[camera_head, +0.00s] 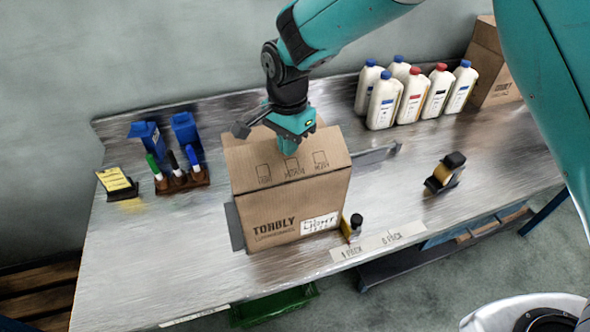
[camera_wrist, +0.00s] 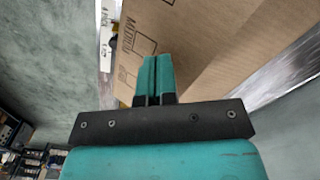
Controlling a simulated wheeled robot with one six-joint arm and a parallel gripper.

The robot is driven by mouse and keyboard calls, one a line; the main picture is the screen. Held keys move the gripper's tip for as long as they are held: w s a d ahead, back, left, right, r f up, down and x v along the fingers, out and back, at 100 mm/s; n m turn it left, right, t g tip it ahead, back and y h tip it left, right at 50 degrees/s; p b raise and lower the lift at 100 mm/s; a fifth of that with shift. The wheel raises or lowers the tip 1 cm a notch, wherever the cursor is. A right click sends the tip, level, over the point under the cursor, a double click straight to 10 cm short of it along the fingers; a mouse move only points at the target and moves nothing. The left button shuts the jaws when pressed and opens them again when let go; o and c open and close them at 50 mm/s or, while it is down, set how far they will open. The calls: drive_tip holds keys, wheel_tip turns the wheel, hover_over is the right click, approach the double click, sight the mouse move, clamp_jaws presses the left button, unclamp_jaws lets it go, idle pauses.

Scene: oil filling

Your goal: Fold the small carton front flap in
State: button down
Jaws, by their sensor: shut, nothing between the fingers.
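The small carton (camera_head: 290,208) stands upright on the metal bench. Its printed front flap (camera_head: 290,166) slopes back from the top edge of the front face. A back flap (camera_head: 250,137) shows behind it. My gripper (camera_head: 288,148) is shut and empty, its fingertips at the far edge of the front flap. In the wrist view, my shut fingers (camera_wrist: 155,75) lie in front of printed cardboard (camera_wrist: 210,50). I cannot tell whether they touch it. The carton's inside is hidden.
Several white bottles (camera_head: 384,100) and another carton (camera_head: 492,70) stand at the back right. A marker holder (camera_head: 182,182) and blue containers (camera_head: 185,130) are at the left. A small dark bottle (camera_head: 352,227) stands by the carton's right front corner. A black-and-yellow device (camera_head: 444,174) is farther right.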

drive_tip(key=shift+w+a, duration=0.2)
drive_tip(key=shift+w, duration=0.4)
drive_tip(key=shift+w+a, duration=0.15)
drive_tip(key=shift+w, duration=0.45)
drive_tip(key=shift+f+b, duration=0.8)
drive_tip(key=shift+f, duration=0.9)
wheel_tip(320, 180, up, 11)
drive_tip(key=p, duration=0.8)
drive_tip(key=shift+r, duration=0.15)
